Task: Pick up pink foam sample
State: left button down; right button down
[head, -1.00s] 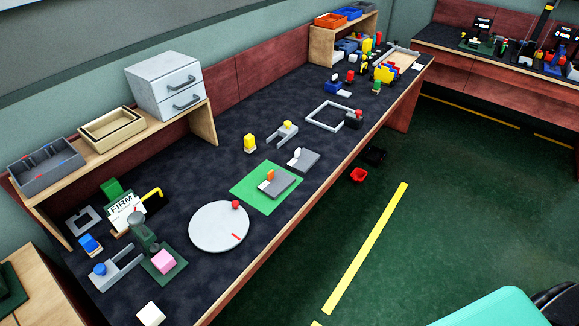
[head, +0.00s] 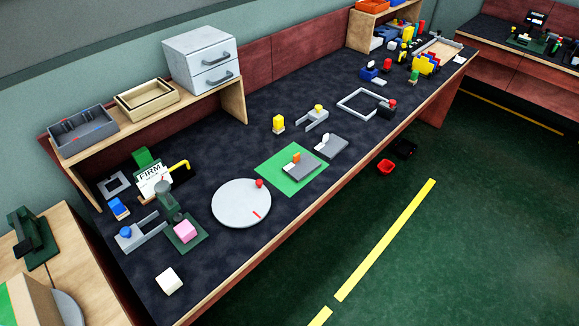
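The pink foam sample (head: 185,230) is a small pink block. It rests on a dark green square base (head: 188,246) near the front left of the dark bench. A grey-green upright device (head: 166,196) stands right behind it, close to the block. A small sign reading FIRM (head: 152,181) stands farther back. Neither of my grippers is in view.
A round white disc (head: 240,204) with a red knob lies right of the sample. A cream block (head: 169,281) sits in front, near the bench edge. A grey bracket with a blue knob (head: 126,232) is to the left. Bare dark bench (head: 215,265) lies front right.

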aim_at(186, 230)
jog(key=u, duration=1.1)
jog(key=l+u, duration=0.3)
jog(key=l, duration=0.2)
jog(key=k+l+u, duration=0.25)
jog(key=l, duration=0.25)
jog(key=i, duration=0.05)
